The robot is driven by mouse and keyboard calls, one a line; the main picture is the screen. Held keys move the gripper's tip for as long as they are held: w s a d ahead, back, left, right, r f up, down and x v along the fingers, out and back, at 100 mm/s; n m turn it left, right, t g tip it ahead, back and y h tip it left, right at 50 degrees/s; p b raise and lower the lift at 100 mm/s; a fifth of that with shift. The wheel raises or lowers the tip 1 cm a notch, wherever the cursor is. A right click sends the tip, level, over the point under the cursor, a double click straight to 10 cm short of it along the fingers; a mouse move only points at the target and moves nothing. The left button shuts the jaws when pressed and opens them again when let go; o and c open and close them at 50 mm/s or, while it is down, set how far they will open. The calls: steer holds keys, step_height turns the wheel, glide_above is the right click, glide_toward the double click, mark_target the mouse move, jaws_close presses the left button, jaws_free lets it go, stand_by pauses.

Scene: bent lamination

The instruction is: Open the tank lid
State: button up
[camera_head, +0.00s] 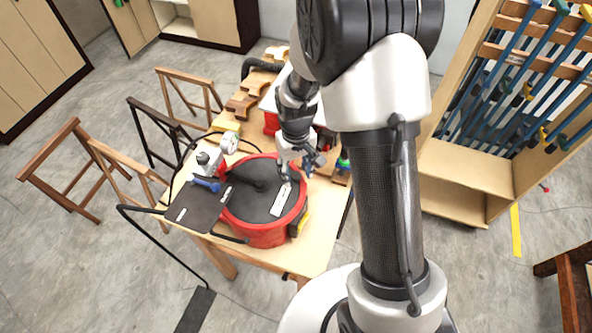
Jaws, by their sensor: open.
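The tank (254,233) is a round red vessel on the wooden table, with a red rim. Its dark grey lid (262,203) covers the top and appears to lie flat. A white label (281,200) is on the right part of the lid. My gripper (297,174) is open and hangs over the lid's back right edge. No object shows between its fingers. I cannot tell whether a finger touches the lid or rim.
A pressure gauge (229,141), a dark plate (199,206) and a blue-handled tool (207,184) are left of the tank. Wooden pieces (243,102) lie behind it. Sawhorses (72,170) stand left; a clamp rack (520,90) stands right.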

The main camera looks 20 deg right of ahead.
steer(key=shift+f, duration=0.3)
steer(key=shift+c, duration=0.5)
jaws_close()
